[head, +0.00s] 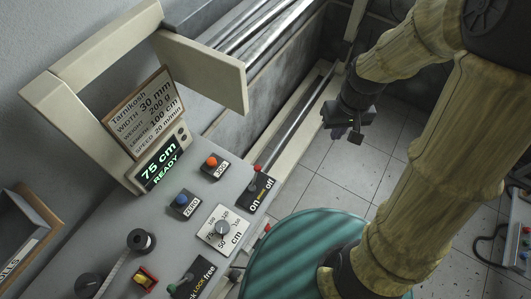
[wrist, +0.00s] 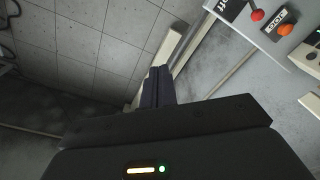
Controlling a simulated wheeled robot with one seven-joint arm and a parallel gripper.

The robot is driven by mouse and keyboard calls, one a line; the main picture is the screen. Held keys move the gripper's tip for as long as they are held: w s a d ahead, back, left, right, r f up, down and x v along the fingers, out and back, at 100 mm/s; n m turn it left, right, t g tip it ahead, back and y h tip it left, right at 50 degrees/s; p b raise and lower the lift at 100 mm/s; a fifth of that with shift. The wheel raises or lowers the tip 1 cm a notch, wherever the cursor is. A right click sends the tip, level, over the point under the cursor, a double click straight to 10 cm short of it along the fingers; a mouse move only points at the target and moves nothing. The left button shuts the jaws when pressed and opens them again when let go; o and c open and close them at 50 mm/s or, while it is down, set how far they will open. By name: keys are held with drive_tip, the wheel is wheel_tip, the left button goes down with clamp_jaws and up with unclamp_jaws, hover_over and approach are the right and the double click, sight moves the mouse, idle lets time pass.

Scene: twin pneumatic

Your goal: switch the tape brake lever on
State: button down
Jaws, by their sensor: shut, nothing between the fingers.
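A small lever with a red knob (head: 257,168) stands at the upper edge of a black plate (head: 260,192) marked "on" and "off", on the right edge of the grey panel. The small middle word is unreadable, and I cannot tell which side the lever is set to. The red knob also shows at the top right of the wrist view (wrist: 257,15). My gripper (head: 350,133) is shut and empty, out over the floor to the right of the panel, well apart from the lever. Its closed fingers show in the wrist view (wrist: 157,88).
An orange button (head: 211,161) sits beside the lever, with a blue button (head: 182,199) and a dial (head: 222,228) nearby. A "LOCK free" plate (head: 195,282) lies lower. The display (head: 161,164) reads "75 cm READY".

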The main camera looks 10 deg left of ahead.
sight(256, 175)
drive_tip(key=w+a+f+n+g+y+p, duration=0.1)
drive_tip(key=w+a+f+n+g, duration=0.1)
drive_tip(key=a, duration=0.4)
drive_tip(key=w+a+f+n+g+y+p, duration=0.1)
drive_tip(key=w+a+f+n+g, duration=0.1)
drive_tip(key=a, duration=0.5)
drive_tip(key=f+n+g, duration=0.1)
drive_tip(key=n, duration=0.1)
drive_tip(key=shift+n, duration=0.4)
drive_tip(key=shift+f+p, duration=0.15)
drive_tip(key=shift+p, duration=0.15)
drive_tip(key=s+a+f+p, duration=0.4)
drive_tip(key=s+f+p, duration=0.1)
drive_tip(key=s+f, duration=0.2)
drive_tip(key=shift+a+f, duration=0.3)
drive_tip(key=shift+f, duration=0.15)
